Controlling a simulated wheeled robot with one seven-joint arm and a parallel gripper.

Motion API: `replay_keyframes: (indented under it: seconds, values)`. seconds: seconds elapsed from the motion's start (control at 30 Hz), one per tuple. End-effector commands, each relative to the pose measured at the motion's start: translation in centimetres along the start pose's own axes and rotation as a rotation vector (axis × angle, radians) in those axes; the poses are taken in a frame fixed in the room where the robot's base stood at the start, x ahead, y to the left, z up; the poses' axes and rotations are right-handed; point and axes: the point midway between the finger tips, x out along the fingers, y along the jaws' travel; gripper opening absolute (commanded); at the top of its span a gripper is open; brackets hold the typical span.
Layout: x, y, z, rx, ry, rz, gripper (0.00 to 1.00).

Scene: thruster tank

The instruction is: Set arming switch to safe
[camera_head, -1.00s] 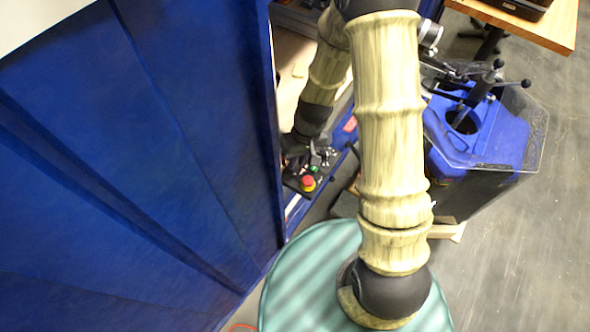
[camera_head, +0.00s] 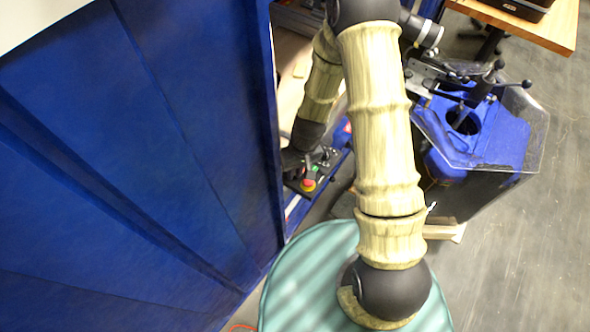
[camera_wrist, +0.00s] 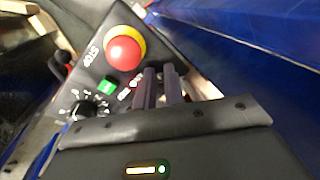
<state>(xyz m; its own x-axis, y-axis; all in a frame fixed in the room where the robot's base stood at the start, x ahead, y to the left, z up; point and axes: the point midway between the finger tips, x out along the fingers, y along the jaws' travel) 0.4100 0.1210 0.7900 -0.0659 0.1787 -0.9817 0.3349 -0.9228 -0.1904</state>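In the wrist view a black control panel (camera_wrist: 105,75) carries a red stop button (camera_wrist: 124,52) on a yellow ring, a green button (camera_wrist: 107,87) and a black rotary knob (camera_wrist: 82,109) with white marks around it. Small red and white lettering lies right of the green button. I cannot tell which control is the arming switch; part of the panel is hidden behind my fingers. My gripper (camera_wrist: 160,72) has its two dark fingers close together, over the panel's edge right of the lettering. I see nothing held. In the head view the red button (camera_head: 308,184) shows below my wrist.
A large blue panel (camera_head: 150,150) stands close on the left of my arm. A blue machine (camera_head: 470,140) with a clear guard and black levers is at the right. A wooden table (camera_head: 540,25) is at the back right. Grey floor on the right is open.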

Motion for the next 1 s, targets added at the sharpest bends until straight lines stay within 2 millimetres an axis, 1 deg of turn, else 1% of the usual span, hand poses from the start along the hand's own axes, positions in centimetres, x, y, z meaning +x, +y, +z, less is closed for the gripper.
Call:
replay_keyframes:
  seconds: [0.5,0.83,0.87,0.9,1.0]
  values:
    - [-0.22,-0.21,-0.39,0.017,-0.092,0.060,0.00]
    - [-0.05,-0.12,-0.41,0.020,-0.098,0.065,0.00]
    - [-0.05,-0.12,-0.41,0.020,-0.097,0.065,0.13]
    - [-0.05,-0.12,-0.41,0.021,-0.097,0.065,0.17]
    - [-0.05,-0.13,-0.40,0.020,-0.098,0.065,0.17]
